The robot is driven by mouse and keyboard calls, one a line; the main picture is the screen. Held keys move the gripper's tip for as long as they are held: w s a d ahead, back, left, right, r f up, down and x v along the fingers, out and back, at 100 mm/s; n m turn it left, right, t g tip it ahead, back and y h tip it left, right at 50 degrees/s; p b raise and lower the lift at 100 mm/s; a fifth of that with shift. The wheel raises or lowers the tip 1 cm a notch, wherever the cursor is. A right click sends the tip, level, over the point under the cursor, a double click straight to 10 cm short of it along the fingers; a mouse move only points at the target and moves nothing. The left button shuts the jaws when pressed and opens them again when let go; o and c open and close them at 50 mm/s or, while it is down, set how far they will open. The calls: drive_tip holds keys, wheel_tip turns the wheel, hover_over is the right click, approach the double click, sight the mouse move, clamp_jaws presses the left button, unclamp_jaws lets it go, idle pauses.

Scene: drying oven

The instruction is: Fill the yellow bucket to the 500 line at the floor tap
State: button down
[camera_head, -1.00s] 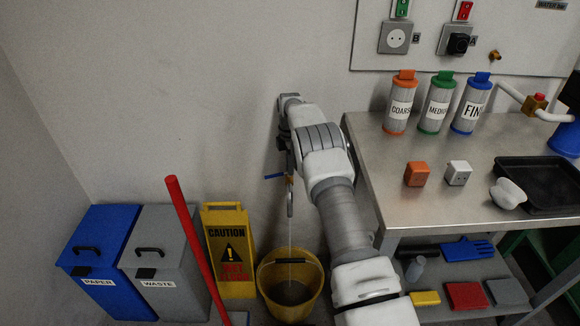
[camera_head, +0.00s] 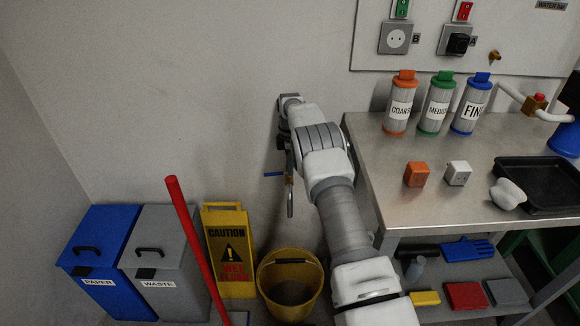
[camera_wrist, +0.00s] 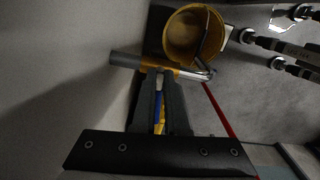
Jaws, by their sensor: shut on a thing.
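The yellow bucket (camera_head: 267,291) stands upright on the floor below the floor tap, its dark handle across its far side. A greyish surface shows inside it; the 500 line cannot be read. The bucket also shows in the wrist view (camera_wrist: 184,35). The floor tap (camera_head: 290,202) has a grey spout and a blue lever (camera_head: 273,174); no stream falls from it. In the wrist view the tap (camera_wrist: 125,60) lies across my fingertips. My gripper (camera_wrist: 160,82) is shut on the blue lever, part of which shows between the fingers. My arm hides part of the tap in the head view.
A yellow caution sign (camera_head: 229,250), a red pole (camera_head: 190,235), a grey waste bin (camera_head: 160,255) and a blue paper bin (camera_head: 97,250) stand left of the bucket. A metal table (camera_head: 385,170) with filter canisters and blocks is at the right.

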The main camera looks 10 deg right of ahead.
drive_tip(key=shift+m, duration=0.7)
drive_tip(key=c, duration=0.9)
unclamp_jaws()
drive_tip(key=shift+o, duration=0.2)
drive_tip(key=shift+r, duration=0.15)
